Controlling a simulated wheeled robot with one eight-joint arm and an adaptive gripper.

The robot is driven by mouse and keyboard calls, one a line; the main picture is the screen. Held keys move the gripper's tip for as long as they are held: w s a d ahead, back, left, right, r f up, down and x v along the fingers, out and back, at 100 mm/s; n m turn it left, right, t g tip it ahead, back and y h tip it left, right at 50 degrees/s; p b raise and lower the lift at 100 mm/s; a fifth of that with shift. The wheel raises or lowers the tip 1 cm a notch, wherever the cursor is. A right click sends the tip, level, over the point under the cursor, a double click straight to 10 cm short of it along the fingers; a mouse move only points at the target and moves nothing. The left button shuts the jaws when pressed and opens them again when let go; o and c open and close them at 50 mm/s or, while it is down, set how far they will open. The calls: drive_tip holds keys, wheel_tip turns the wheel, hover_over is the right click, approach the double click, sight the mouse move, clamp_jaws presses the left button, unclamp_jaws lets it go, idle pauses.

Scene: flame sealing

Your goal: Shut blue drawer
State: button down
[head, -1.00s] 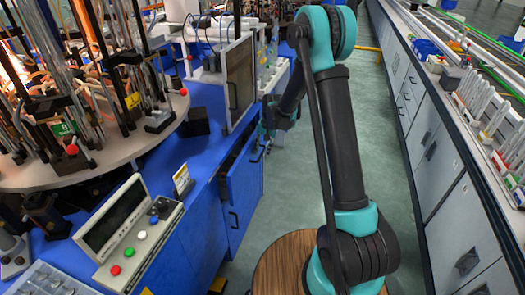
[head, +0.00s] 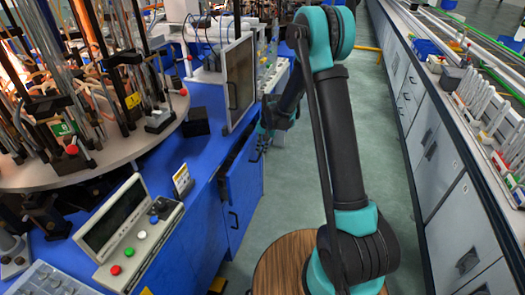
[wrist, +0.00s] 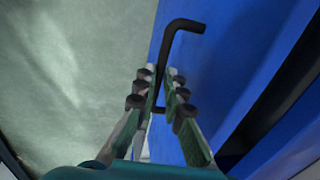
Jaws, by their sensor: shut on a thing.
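The blue drawer (head: 249,167) is in the side of the blue bench, left of my arm in the head view. It stands partly out, with a dark gap behind its front. In the wrist view its blue front (wrist: 225,60) shows beside a dark gap and the bench. A black bar handle (wrist: 185,25) with a bent end is on the drawer front. My gripper (wrist: 161,75) is shut on this handle, with a finger on each side. In the head view my gripper (head: 262,142) is small and dark against the drawer, so its contact is hard to see there.
The blue bench (head: 205,165) carries a button panel (head: 140,235) and a round machine table (head: 100,165). Green floor (head: 295,165) lies open between the bench and the grey cabinets (head: 445,180) at right.

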drive_tip(key=a, duration=0.1)
drive_tip(key=w+a, duration=0.1)
drive_tip(key=a, duration=0.3)
drive_tip(key=shift+w+a, duration=0.1)
drive_tip(key=shift+w, duration=0.3)
drive_tip(key=c, duration=1.6)
unclamp_jaws()
drive_tip(key=shift+a, duration=0.1)
drive_tip(key=shift+c, duration=0.2)
drive_tip(key=shift+o, duration=0.2)
wheel_tip(320, 180, up, 12)
drive_tip(key=d, duration=0.2)
drive_tip(key=shift+s+d, duration=0.15)
drive_tip(key=shift+s, duration=0.2)
drive_tip(key=shift+f, duration=0.1)
